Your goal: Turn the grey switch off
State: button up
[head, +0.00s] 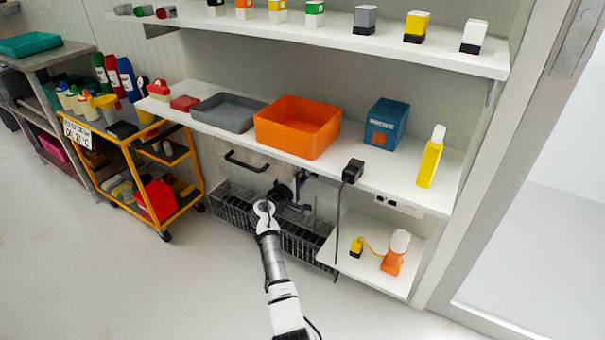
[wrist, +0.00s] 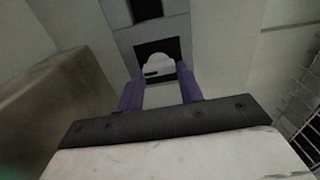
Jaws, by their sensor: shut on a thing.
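In the wrist view, the grey switch (wrist: 157,62) is a pale rounded knob in a dark square recess on a grey panel. My gripper (wrist: 159,78) has its two purple fingers on either side of it and is shut on it. In the head view, my gripper (head: 303,182) is at the front edge of the middle shelf, below the orange bin. The switch cannot be made out there, as the dark wrist and fingers cover that spot. The switch's exact position is hard to read in the dim wrist view.
A black box (head: 353,171) with a hanging cable is right of my gripper. An orange bin (head: 298,127), a grey tray (head: 228,113) and a yellow bottle (head: 431,157) stand on the shelf. A black wire rack (head: 235,205) is below.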

jog(key=shift+r, duration=0.1)
jog(key=o, duration=1)
